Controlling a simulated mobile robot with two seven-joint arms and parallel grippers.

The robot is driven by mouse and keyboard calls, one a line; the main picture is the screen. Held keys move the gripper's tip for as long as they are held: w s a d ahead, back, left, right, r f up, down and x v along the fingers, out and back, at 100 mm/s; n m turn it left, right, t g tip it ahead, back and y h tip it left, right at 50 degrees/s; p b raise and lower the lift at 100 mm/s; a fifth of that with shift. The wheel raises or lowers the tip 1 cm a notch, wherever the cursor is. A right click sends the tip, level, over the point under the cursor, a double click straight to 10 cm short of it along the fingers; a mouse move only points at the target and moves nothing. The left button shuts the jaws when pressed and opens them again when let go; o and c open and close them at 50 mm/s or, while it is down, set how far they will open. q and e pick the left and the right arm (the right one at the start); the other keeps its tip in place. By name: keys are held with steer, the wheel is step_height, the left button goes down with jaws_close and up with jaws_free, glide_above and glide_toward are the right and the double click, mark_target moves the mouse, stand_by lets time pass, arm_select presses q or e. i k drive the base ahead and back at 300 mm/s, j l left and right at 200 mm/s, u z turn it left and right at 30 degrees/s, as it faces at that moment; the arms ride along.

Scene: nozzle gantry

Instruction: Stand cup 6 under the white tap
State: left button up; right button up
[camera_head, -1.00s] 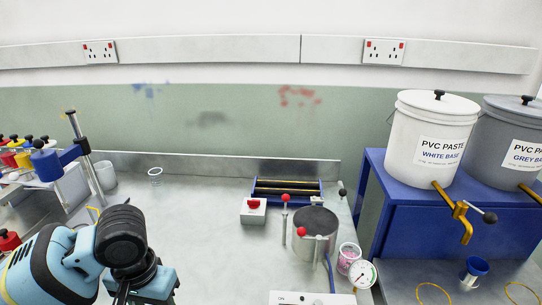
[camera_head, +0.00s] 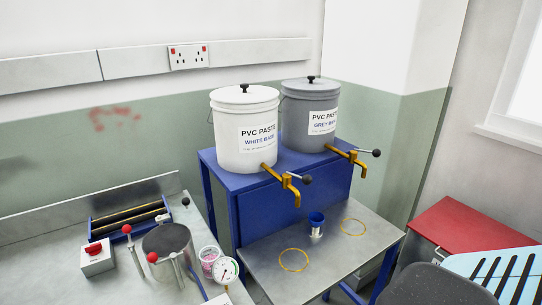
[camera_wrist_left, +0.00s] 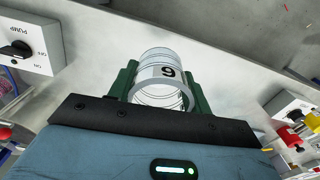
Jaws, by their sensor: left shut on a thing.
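The white tap (camera_head: 285,182) is a brass spout with a black-knobbed lever on the white PVC paste tub (camera_head: 232,150). Below it a yellow ring (camera_head: 293,261) lies on the metal shelf (camera_head: 268,282), with nothing standing in it. Cup 6 (camera_wrist_left: 164,90) is clear and ribbed, with a pale label whose digit reads as 6 or 9 depending on which way up it is. My left gripper (camera_wrist_left: 162,82) is shut on it, one green finger on each side. Neither cup 6 nor my left gripper shows in the head view. My right gripper is in neither view.
A grey tub (camera_head: 300,125) with its own tap (camera_head: 350,157) stands to the right, near a second yellow ring (camera_head: 353,227). A metal pot (camera_head: 168,245), pink cup (camera_head: 209,260) and gauge (camera_head: 225,270) stand left of the shelf.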

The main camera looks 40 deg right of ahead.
mark_target(294, 259)
steer(key=l+z, duration=0.2)
steer(key=z, duration=0.4)
steer(key=i+l+z, duration=0.1)
steer(key=l+z, duration=0.35)
steer(key=l, duration=0.3)
steer(key=i+l, duration=0.1)
steer(key=l, duration=0.4)
steer(key=i+l+z, duration=0.1)
steer(key=l, duration=0.35)
steer(key=i+l, duration=0.1)
steer(key=l, duration=0.35)
steer(key=i, duration=0.5)
